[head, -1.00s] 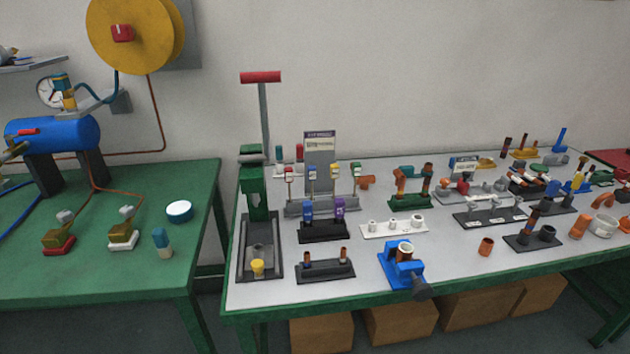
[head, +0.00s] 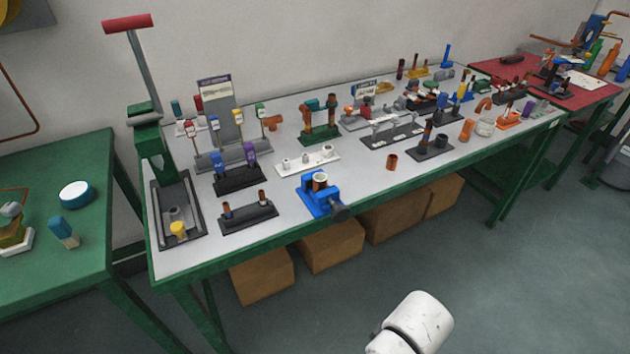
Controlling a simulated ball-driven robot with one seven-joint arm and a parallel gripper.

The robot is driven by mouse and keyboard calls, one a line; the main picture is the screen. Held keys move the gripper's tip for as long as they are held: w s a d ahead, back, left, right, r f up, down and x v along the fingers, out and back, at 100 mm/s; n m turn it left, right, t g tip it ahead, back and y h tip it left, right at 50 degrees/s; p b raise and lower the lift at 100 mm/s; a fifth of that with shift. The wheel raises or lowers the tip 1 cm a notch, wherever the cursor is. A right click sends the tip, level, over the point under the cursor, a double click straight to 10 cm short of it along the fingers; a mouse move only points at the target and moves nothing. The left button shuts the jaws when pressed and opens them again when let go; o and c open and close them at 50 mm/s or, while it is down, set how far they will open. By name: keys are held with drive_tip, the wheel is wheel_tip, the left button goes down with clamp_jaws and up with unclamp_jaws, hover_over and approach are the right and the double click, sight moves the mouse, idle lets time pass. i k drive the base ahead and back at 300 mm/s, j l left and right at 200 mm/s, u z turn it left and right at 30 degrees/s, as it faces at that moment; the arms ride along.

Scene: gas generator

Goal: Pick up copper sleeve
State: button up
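A short copper-coloured sleeve (head: 392,161) stands alone on the grey top of the long workbench (head: 365,182), near its front edge, to the right of a blue vise (head: 325,196). Its shape fits the copper sleeve, but other copper-coloured parts are also on the bench, including one held upright in the vise (head: 320,180). A white, rounded part of my arm shows at the bottom of the picture, well in front of the bench. My gripper is out of the picture.
A green press (head: 148,140) with a red handle is at the left end. Cardboard boxes (head: 330,247) sit under the bench. The floor in front is clear.

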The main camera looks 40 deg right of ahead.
sight(320, 180)
drive_tip(key=i+j+z, duration=0.1)
drive_tip(key=z, duration=0.5)
drive_tip(key=i+j+z, duration=0.2)
drive_tip(key=j, duration=0.25)
drive_tip(key=j+z, duration=0.2)
drive_tip(key=j, duration=0.25)
drive_tip(key=i+j+z, duration=0.2)
drive_tip(key=j, duration=0.3)
drive_tip(key=k+l, duration=0.05)
drive_tip(key=k, duration=0.05)
